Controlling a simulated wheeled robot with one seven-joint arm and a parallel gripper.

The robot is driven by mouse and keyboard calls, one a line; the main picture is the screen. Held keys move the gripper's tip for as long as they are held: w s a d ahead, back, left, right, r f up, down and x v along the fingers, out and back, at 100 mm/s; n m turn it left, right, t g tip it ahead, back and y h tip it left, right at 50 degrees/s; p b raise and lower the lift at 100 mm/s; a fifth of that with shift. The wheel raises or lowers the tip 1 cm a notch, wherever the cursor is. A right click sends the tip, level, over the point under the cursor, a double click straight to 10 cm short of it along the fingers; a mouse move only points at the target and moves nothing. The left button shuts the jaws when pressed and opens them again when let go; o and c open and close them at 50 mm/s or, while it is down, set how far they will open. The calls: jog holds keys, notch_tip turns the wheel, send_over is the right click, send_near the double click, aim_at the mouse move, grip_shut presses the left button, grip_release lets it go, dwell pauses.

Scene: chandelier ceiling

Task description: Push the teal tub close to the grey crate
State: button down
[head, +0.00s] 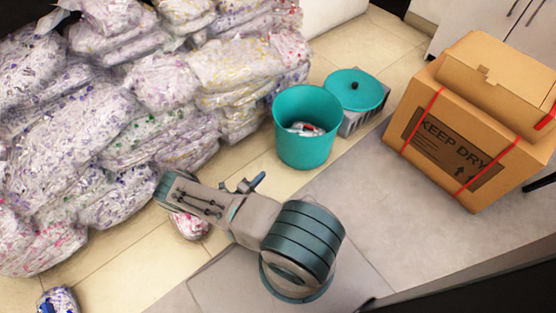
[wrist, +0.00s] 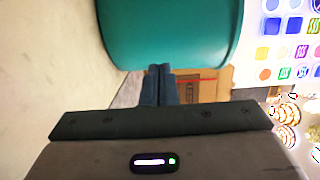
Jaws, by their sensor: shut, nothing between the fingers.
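The teal tub (head: 296,142) stands upright on the floor, open at the top, with some red and white items inside. The grey crate (head: 366,117) is just behind it to the right, partly hidden by the tub and by a teal lid. I cannot tell whether tub and crate touch. My gripper (head: 261,178) is low, at the tub's near left side, shut and empty. In the wrist view, the shut fingers (wrist: 158,72) point towards the tub wall (wrist: 165,30), which fills the top middle. Contact is not clear.
The teal lid (head: 352,88) with a dark knob lies on the crate. Bulging clear bags (head: 130,120) are piled at left. A strapped cardboard box (head: 440,145) stands at right. A small bag (head: 190,225) lies beside my arm. Grey floor (head: 350,180) between tub and box is clear.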

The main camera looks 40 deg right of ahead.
aim_at(287, 151)
jog(key=b+x, duration=0.3)
jog(key=x, duration=1.1)
jog(key=shift+f, duration=0.1)
jog(key=shift+a, duration=0.1)
